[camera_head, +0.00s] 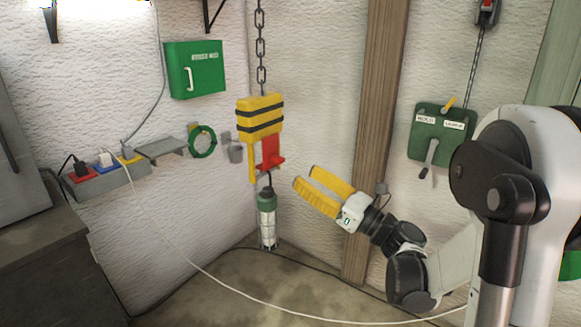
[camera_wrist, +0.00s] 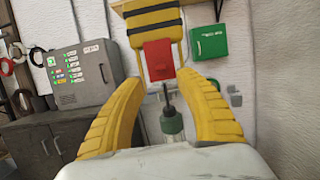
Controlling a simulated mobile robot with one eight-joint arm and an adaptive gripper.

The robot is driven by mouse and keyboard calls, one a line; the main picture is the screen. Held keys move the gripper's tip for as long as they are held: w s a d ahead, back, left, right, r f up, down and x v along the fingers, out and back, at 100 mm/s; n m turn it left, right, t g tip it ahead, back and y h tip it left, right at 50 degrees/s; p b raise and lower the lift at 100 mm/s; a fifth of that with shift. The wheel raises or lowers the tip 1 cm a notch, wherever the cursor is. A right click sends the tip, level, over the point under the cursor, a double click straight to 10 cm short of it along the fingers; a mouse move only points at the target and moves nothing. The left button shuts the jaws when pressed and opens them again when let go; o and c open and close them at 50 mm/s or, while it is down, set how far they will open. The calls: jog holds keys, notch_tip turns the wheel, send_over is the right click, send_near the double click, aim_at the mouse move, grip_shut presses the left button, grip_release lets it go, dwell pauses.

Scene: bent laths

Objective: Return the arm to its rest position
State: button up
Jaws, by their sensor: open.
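My arm reaches in from the right in the head view. My gripper (camera_head: 306,176) has yellow fingers that stand apart with nothing between them. It is in the air to the right of a hanging yellow block with black stripes (camera_head: 260,117). In the wrist view my gripper (camera_wrist: 162,90) shows one finger on each side, with the red part (camera_wrist: 159,60) of the hanging block seen beyond and between them. A green-topped lamp (camera_head: 267,216) hangs below the block; its green cap (camera_wrist: 171,121) also shows in the wrist view.
A chain (camera_head: 261,45) holds the block. A wooden post (camera_head: 375,130) stands behind my gripper. A green first-aid box (camera_head: 196,69) and a socket strip (camera_head: 110,178) are on the left wall. A white cable (camera_head: 240,292) crosses low in front. A grey cabinet (camera_wrist: 84,75) stands left.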

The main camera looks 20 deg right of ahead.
jog(key=shift+v, duration=1.15)
